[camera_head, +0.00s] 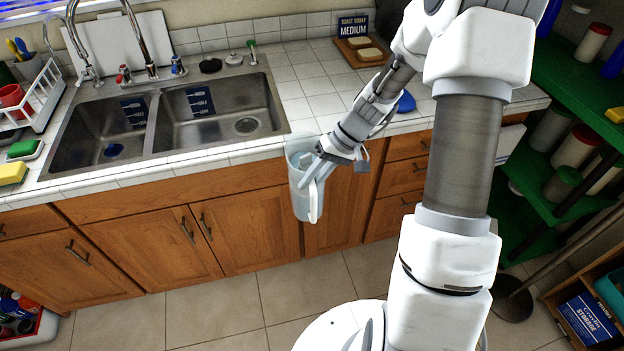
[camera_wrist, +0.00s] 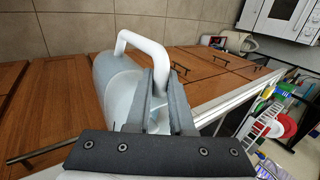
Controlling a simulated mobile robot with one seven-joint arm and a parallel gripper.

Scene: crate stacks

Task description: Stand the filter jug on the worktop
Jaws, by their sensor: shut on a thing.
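The filter jug (camera_head: 305,184) is a pale, see-through jug with a white handle, in the middle of the head view. It hangs roughly upright in front of the worktop's front edge, before the wooden cabinet doors. My gripper (camera_head: 318,163) is shut on the jug near its top, on the handle side. In the wrist view the jug (camera_wrist: 120,82) and its white handle show beyond my gripper fingers (camera_wrist: 160,90). The fingers hide part of the jug. The white tiled worktop (camera_head: 301,100) runs behind the jug, with bare tiles right of the sink.
A double steel sink (camera_head: 215,112) lies left of the jug. A board with bread slices (camera_head: 362,48) and a sign (camera_head: 353,26) stands at the back. A blue object (camera_head: 405,102) lies near my arm. Green shelves (camera_head: 575,95) stand at the right.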

